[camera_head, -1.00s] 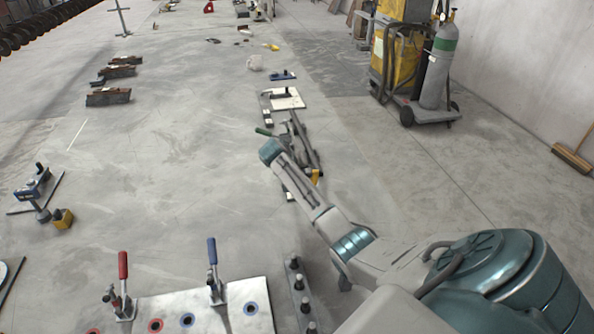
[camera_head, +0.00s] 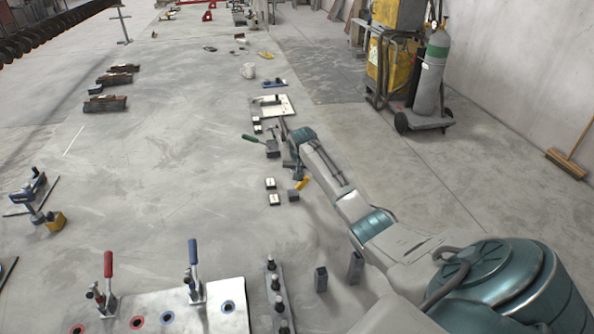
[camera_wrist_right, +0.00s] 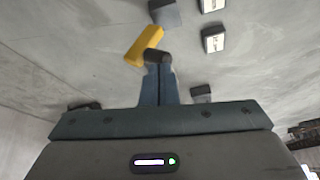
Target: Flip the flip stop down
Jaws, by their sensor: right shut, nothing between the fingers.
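The yellow flip stop (camera_head: 302,184) sits beside a dark grey block on the bench in the head view. In the right wrist view the yellow piece (camera_wrist_right: 143,45) lies tilted, with a dark round end beside it, just beyond my fingertips. My right gripper (camera_wrist_right: 160,84) is shut and empty, its fingertips close to that dark end; I cannot tell if they touch it. In the head view my right wrist partly hides the area behind the stop. My left gripper is in neither view.
Small white-faced blocks (camera_head: 270,183) stand left of the stop. A green-handled tool (camera_head: 250,138) lies behind them. Toggle clamps with red (camera_head: 108,264) and blue (camera_head: 193,252) handles stand on a plate in front. The bench's middle is clear.

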